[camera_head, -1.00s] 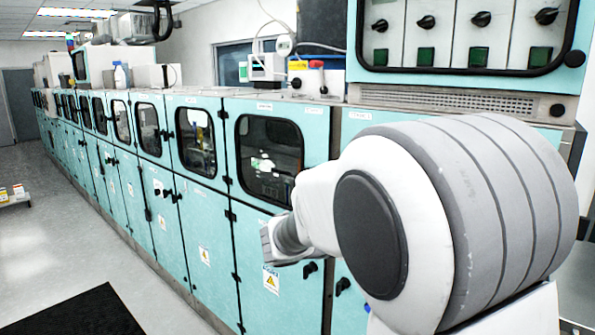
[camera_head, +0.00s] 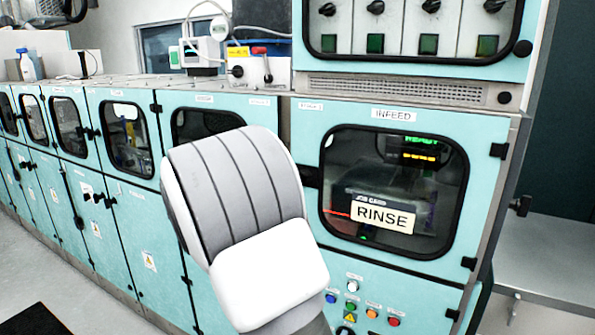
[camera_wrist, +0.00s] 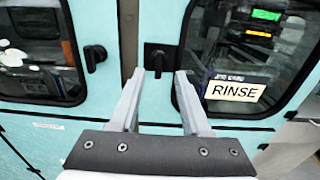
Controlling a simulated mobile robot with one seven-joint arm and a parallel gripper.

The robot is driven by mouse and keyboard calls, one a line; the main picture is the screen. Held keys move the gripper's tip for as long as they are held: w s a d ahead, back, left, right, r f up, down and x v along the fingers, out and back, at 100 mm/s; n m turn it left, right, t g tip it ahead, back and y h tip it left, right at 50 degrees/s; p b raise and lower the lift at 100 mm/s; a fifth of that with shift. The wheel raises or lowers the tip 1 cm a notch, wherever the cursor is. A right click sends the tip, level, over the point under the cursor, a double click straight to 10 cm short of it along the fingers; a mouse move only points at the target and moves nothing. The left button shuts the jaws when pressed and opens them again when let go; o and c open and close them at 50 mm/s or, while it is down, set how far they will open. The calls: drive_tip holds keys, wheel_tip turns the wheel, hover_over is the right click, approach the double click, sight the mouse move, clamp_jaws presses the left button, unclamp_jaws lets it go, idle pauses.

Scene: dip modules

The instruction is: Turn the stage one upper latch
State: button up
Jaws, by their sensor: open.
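In the wrist view my gripper (camera_wrist: 160,73) is open and empty. Its two fingers point at a black latch (camera_wrist: 158,57) on a teal panel, which shows between the fingertips; I cannot tell whether they touch it. The latch sits just left of the window with the RINSE card. A second black latch (camera_wrist: 95,54) is on the panel further left, past a grey post. A small label reading STAGE 1 (camera_head: 311,106) is at the top left of the RINSE door in the head view. There my arm hides the gripper and part of the panels.
The RINSE card (camera_head: 383,217) shows in the INFEED window, with buttons (camera_head: 352,286) below it. A control box with dark knobs (camera_head: 375,7) stands above. A row of teal cabinets (camera_head: 140,225) runs left. A grey side table (camera_head: 560,260) stands at right.

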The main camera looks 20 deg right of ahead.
drive_tip(key=p+x, duration=0.2)
drive_tip(key=x, duration=1)
drive_tip(key=shift+w+d, duration=0.1)
drive_tip(key=shift+w, duration=0.1)
clamp_jaws()
